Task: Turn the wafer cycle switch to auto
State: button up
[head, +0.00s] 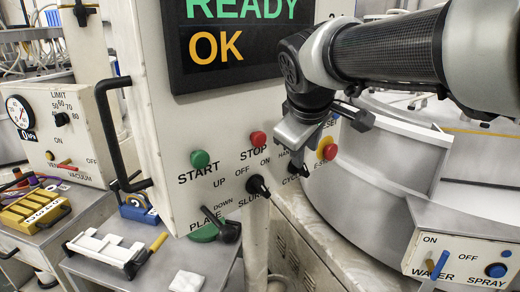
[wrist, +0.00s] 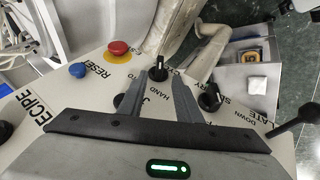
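The wafer cycle switch is a black knob (head: 298,170) on the light front panel, under the end of my gripper in the head view. In the wrist view the black knob (wrist: 157,68) shows just beyond the fingertips, between the partly hidden "AUTO" lettering and the "HAND" lettering. I cannot tell for sure which label its pointer faces. My gripper (head: 299,143) points down at the panel. In the wrist view its two grey fingers (wrist: 168,75) are apart with nothing between them. I cannot tell whether a fingertip touches the knob.
The slurry switch (head: 258,186) sits close left of the cycle switch. A red emergency stop (head: 328,148) on yellow is close right. Green start (head: 200,159) and red stop (head: 258,138) buttons are nearby. The plate lever (head: 229,231) sticks out below. A black handle (head: 107,125) edges the panel.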

aim_at(303, 173)
jog(key=x, duration=0.9)
jog(key=shift+w+d+f+b, duration=0.1)
jog(key=shift+w+f+b, duration=0.1)
jog(key=shift+f+b, duration=0.15)
jog(key=shift+r, duration=0.1)
jog(key=shift+c, duration=0.4)
grip_shut()
